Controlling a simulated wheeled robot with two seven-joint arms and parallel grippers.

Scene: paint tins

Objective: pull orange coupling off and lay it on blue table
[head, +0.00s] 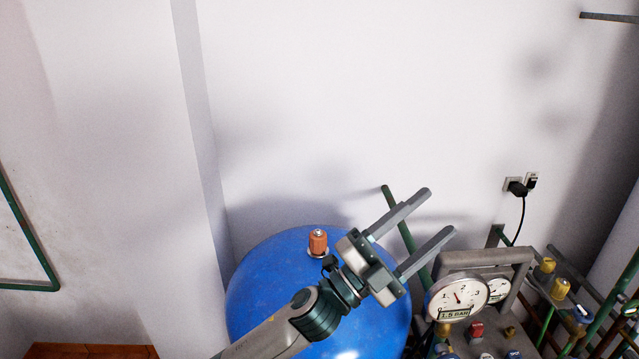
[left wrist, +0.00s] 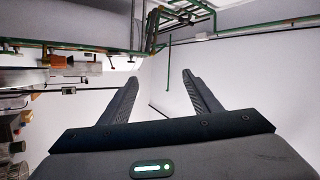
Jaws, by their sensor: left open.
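My left gripper (head: 442,211) is open and empty in the head view. Its fingers point up and to the right, away from the coupling, which lies to the left of the gripper's body. In the left wrist view the two fingers (left wrist: 160,80) are spread with nothing between them. My right gripper is in neither view.
A panel with a round pressure gauge (head: 457,298) and several coloured fittings stands at the right. A green pipe (head: 400,222) rises behind my left gripper. A wall socket (head: 521,185) with a black cable is at the back right.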

